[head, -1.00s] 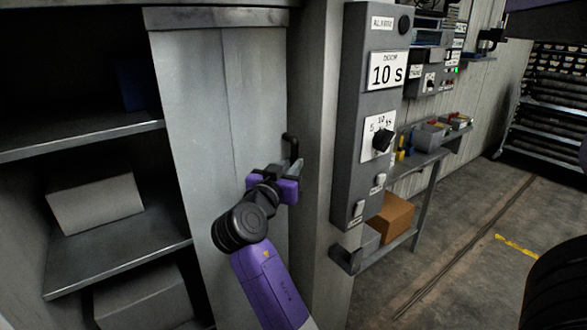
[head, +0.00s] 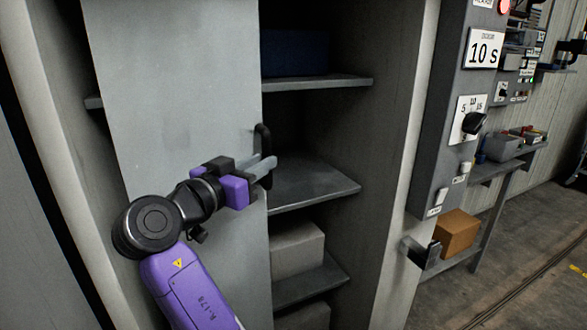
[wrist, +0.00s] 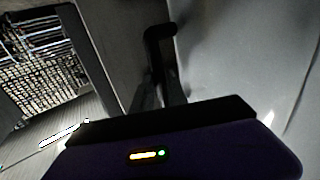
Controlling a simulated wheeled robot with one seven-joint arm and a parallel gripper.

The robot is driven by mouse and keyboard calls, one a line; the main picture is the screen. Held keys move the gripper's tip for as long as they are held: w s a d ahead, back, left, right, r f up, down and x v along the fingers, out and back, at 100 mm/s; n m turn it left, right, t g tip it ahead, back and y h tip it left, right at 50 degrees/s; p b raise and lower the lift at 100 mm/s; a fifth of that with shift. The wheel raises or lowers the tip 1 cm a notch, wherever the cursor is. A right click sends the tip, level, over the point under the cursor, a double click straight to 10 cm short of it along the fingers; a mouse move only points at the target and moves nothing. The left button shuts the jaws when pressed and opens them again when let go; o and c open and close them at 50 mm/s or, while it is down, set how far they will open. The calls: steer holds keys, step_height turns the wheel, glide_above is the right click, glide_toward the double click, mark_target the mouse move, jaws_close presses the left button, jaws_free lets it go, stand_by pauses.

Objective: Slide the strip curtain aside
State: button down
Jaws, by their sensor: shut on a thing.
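The curtain shows as a flat grey sliding panel (head: 175,120) across the left part of a shelf cabinet. A black bar handle (head: 265,140) stands on its right edge. My gripper (head: 263,170) is shut on the lower part of this handle. In the wrist view the handle (wrist: 160,42) rises between my gripper's fingers (wrist: 158,97), with the grey panel (wrist: 240,60) on the right. The panel hides the left part of the shelves.
The right part of the cabinet is open, with shelves (head: 318,188), a pale box (head: 297,250) and a dark blue bin (head: 295,52). Right of the cabinet's frame are a control box (head: 447,120) marked "10 s", a lit red lamp (head: 505,6) and a cardboard box (head: 457,232).

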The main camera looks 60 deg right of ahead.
mark_target(231, 56)
steer(key=shift+w+a+b, duration=0.15)
steer(key=shift+w+a, duration=0.4)
steer(key=shift+a, duration=0.3)
steer(key=shift+w+a+b, duration=0.15)
steer(key=shift+w+a, duration=0.35)
steer(key=shift+a, duration=0.3)
steer(key=c, duration=1.6)
jaws_free()
steer(key=shift+a, duration=0.15)
step_height(231, 56, up, 20)
